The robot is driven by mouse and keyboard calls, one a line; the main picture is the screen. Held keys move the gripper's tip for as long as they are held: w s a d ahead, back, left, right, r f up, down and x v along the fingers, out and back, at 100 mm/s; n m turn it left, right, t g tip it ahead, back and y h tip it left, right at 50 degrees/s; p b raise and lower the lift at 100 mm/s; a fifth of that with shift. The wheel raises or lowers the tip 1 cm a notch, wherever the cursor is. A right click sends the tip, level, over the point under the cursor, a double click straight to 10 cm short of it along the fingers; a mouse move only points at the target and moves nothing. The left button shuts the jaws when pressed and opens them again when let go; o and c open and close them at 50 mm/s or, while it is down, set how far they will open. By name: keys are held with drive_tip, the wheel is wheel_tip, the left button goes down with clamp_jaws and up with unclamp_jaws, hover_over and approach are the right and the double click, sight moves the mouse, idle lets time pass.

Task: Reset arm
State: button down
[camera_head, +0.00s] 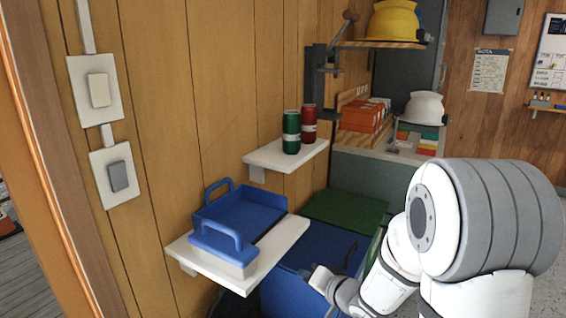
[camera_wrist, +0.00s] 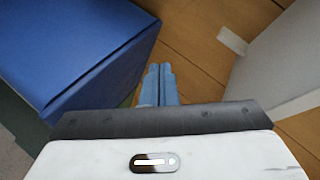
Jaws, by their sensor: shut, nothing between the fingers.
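My gripper (camera_wrist: 159,72) is in the wrist view with its two blue fingers pressed together and nothing between them. In the head view my arm reaches in from the lower right, and its end is low, in front of a blue bin (camera_head: 283,292). The fingertips are not clearly seen there. In the wrist view a large blue box-like surface (camera_wrist: 75,45) is left of the fingers, apart from them as far as I can tell. Wood panelling shows behind the fingers.
A blue carrier with handles (camera_head: 244,210) sits on a low white shelf (camera_head: 284,240). A green can (camera_head: 291,133) and a red can (camera_head: 309,124) stand on a higher shelf (camera_head: 262,155). A dark green surface (camera_head: 345,212) lies behind the bin. Two switches are on the left wall.

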drive_tip(key=s+d+r+n+g+h+p, duration=0.1)
drive_tip(key=s+d+r+h+p, duration=0.35)
drive_tip(key=r, duration=0.25)
drive_tip(key=s+d+r+g+h+p, duration=0.1)
drive_tip(key=s+d+r+h+p, duration=0.25)
drive_tip(key=d+r, duration=0.3)
drive_tip(key=s+a+r+n+g+p, duration=0.1)
drive_tip(key=s+r+g+p, duration=0.2)
drive_tip(key=s, duration=0.5)
drive_tip(key=s+r+n+g+p, duration=0.2)
drive_tip(key=s+r, duration=0.4)
drive_tip(key=s, duration=0.3)
drive_tip(key=shift+a+g+p, duration=0.35)
drive_tip(key=shift+g+p, duration=0.05)
drive_tip(key=shift+g, duration=0.4)
drive_tip(key=shift+w+d+f, duration=0.1)
drive_tip(key=shift+w+d, duration=0.05)
drive_tip(key=shift+d, duration=0.1)
